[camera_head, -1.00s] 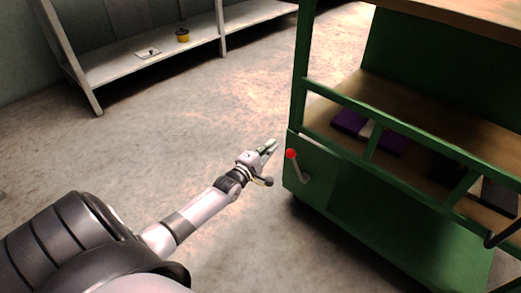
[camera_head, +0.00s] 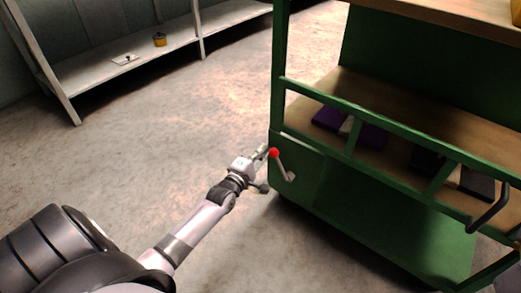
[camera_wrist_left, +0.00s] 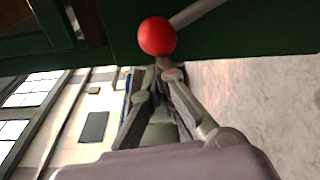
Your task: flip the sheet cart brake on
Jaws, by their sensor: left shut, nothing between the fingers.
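The green sheet cart (camera_head: 300,165) stands at the right in the head view. Its brake lever (camera_head: 284,168) is a grey rod with a red ball knob (camera_head: 274,153), on the cart's near left corner panel. The knob points up and to the left. My left gripper (camera_head: 262,149) is shut and empty, just left of the knob. In the left wrist view the red knob (camera_wrist_left: 157,36) is just beyond the fingertips (camera_wrist_left: 163,66); I cannot tell whether they touch it. The grey rod (camera_wrist_left: 196,12) runs up and right from it. My right gripper is not in view.
The cart shelf (camera_head: 330,92) holds dark and purple blocks (camera_head: 372,136) behind a green rail. A dark handle (camera_head: 490,209) sticks out at the right. A grey rack (camera_head: 95,72) with a yellow pot (camera_head: 160,40) stands at the back left. The concrete floor between is clear.

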